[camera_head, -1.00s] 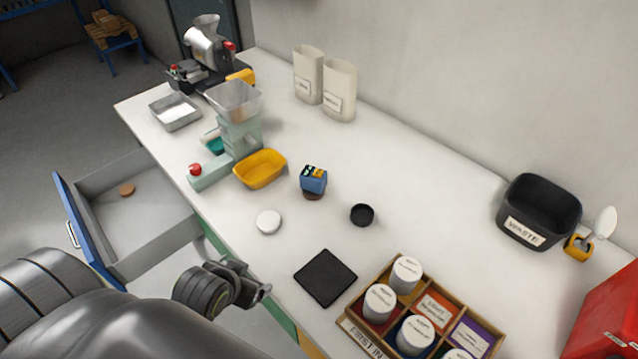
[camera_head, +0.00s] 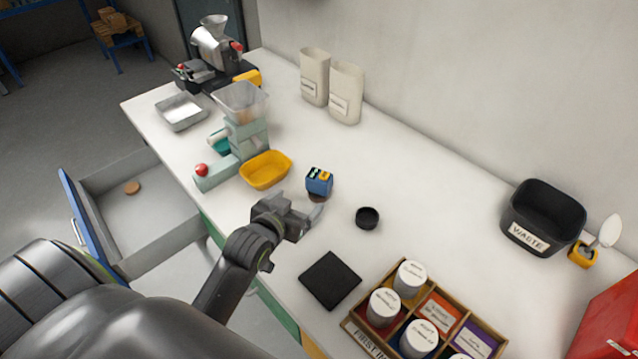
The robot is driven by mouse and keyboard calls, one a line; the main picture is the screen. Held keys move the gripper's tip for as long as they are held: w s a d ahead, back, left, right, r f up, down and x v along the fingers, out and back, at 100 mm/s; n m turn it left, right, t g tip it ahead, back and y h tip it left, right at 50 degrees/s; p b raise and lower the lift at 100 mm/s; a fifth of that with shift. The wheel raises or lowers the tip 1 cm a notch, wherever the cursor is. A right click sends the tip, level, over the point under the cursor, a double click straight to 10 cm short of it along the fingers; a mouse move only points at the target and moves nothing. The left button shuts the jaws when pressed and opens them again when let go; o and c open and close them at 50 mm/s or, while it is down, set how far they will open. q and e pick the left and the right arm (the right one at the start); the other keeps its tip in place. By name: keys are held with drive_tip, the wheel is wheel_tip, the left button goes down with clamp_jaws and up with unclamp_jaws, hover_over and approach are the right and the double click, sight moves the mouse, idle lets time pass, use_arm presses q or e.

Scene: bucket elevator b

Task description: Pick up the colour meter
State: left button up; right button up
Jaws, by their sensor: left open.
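The colour meter looks to be the small blue box (camera_head: 319,182) with a dark display on top, standing on a brown round base on the white bench. My left gripper (camera_head: 314,214) is open and just in front of it, low over the bench, with its fingers pointing right. I see nothing between the fingers. My right gripper is not in view.
A yellow tray (camera_head: 265,170) stands left of the blue box. A small black cup (camera_head: 367,217) stands to its right. A black pad (camera_head: 330,280) and a wooden box of jars (camera_head: 352,322) lie nearer. An open drawer (camera_head: 140,215) juts out at left.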

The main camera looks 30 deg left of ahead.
sight(315, 186)
use_arm(q)
drive_tip(key=p+x, duration=0.1)
drive_tip(key=x, duration=0.7)
drive_tip(key=shift+w+f, duration=0.2)
drive_tip(key=shift+w, duration=0.05)
drive_tip(key=shift+w+a+f+p, duration=0.1)
drive_tip(key=shift+w+f+p, duration=0.05)
drive_tip(key=shift+w+p, duration=0.35)
drive_tip(key=shift+f+p+x, duration=0.2)
drive_tip(key=shift+p+x, duration=0.25)
drive_tip(key=shift+x, duration=1.7)
drive_tip(key=shift+s, duration=0.15)
drive_tip(key=shift+c, duration=0.3)
drive_tip(key=shift+r, duration=0.1)
drive_tip(key=c, duration=1.4)
